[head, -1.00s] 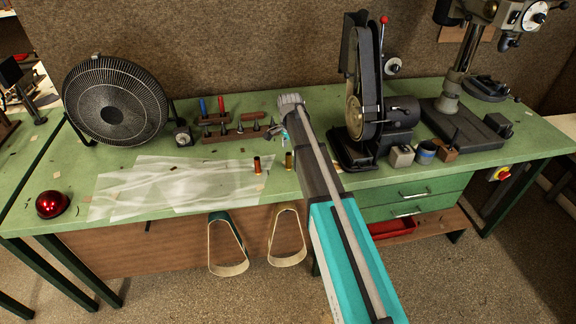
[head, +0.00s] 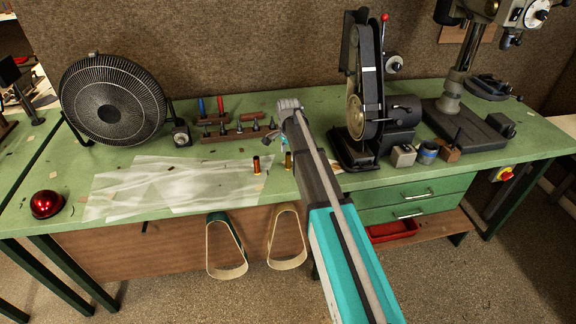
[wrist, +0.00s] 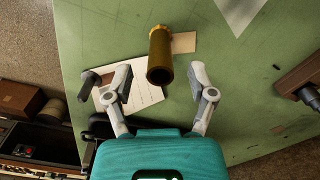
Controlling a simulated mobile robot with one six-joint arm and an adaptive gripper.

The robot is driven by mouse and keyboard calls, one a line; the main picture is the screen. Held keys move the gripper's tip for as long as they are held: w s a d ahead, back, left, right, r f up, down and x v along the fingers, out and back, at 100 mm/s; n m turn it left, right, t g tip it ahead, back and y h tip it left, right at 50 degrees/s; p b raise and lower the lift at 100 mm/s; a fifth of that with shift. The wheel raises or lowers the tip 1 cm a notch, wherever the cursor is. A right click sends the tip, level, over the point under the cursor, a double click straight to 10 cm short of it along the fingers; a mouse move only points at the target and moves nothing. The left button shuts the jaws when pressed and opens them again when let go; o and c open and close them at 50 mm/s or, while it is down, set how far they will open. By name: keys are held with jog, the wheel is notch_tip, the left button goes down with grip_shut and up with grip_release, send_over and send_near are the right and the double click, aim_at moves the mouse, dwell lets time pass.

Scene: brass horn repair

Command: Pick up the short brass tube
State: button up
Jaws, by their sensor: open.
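Two upright brass tubes stand near the bench's front edge in the head view: one (head: 257,165) on the left, and another (head: 289,160) close to my arm, partly beside it. In the wrist view a single brass tube (wrist: 161,55) stands ahead of my gripper, its dark open end facing the camera and a brighter rim at its far end. My gripper (wrist: 161,80) is open, with one finger on each side of the tube's near end and visible gaps on both sides. In the head view the fingers are small and partly hidden by my wrist.
A card (wrist: 140,85) lies under the left finger in the wrist view. Clear film (head: 170,185) covers the bench's left part. Tool racks (head: 230,130), a fan (head: 112,105) and a belt grinder (head: 365,110) stand behind and beside. A red dome (head: 46,204) sits far left.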

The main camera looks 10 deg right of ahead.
aim_at(288, 161)
jog(key=shift+f+b, duration=0.9)
jog(key=shift+f, duration=0.35)
grip_shut()
